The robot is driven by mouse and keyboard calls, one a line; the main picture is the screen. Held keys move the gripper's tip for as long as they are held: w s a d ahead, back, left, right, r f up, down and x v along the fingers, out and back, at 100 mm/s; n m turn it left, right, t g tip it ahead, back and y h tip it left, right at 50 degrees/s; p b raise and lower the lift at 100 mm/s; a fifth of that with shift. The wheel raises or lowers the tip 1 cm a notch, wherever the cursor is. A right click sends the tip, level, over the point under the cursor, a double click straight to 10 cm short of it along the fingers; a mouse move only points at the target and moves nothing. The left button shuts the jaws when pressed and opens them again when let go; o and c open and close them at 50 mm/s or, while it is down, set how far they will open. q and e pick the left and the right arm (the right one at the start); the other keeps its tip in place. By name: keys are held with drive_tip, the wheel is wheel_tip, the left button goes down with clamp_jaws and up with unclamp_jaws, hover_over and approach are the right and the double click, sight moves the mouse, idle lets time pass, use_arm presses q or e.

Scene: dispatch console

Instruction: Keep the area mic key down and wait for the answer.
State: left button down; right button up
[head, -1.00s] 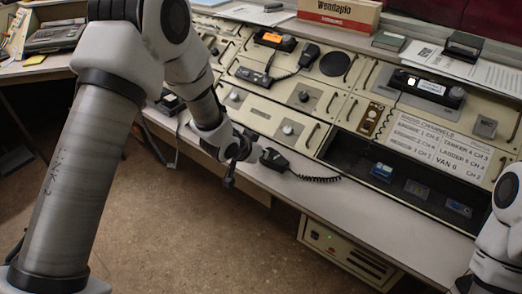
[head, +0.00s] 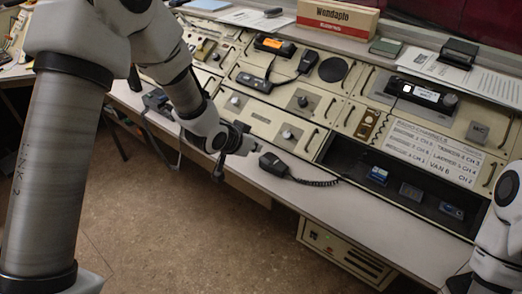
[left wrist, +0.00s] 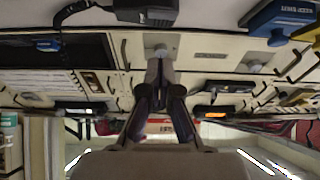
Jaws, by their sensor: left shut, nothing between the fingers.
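A black hand mic (head: 273,164) with a coiled cord lies on the desk ledge below the console. Another black hand mic (head: 308,61) hangs at the upper panel. Neither carries a label I can read as area. My left gripper (head: 251,146) is near the ledge mic, up and left of it in the head view, apart from it. In the left wrist view, which is upside down, the gripper (left wrist: 156,72) is shut and empty, pointing toward a panel knob (left wrist: 160,51). The ledge mic (left wrist: 146,13) shows at the top. My right gripper is out of view.
The sloped console carries a radio-channels card (head: 433,150), a radio with a lit display (head: 424,93) and a dark recess with blue items (head: 378,175). A box (head: 338,18) stands on top. The ledge right of the mic is mostly clear.

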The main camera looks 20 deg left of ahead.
use_arm(q)
drive_tip(key=v, duration=0.5)
drive_tip(key=shift+w, duration=0.15)
drive_tip(key=s+f+g+p, duration=0.1)
drive_tip(key=s+f+g, duration=0.3)
drive_tip(key=f, duration=0.7)
drive_tip(key=s+f+n+g+y+p, duration=0.1)
drive_tip(key=s+f+g, duration=0.1)
drive_tip(key=s+f, duration=0.5)
drive_tip(key=s+f+n+g+y+p, duration=0.1)
drive_tip(key=s+f, duration=0.7)
drive_tip(key=s, duration=1.1)
drive_tip(key=shift+s+a+n+g+y, duration=0.25)
drive_tip(key=shift+s+n+g+y, duration=0.05)
drive_tip(key=shift+n+g, duration=0.55)
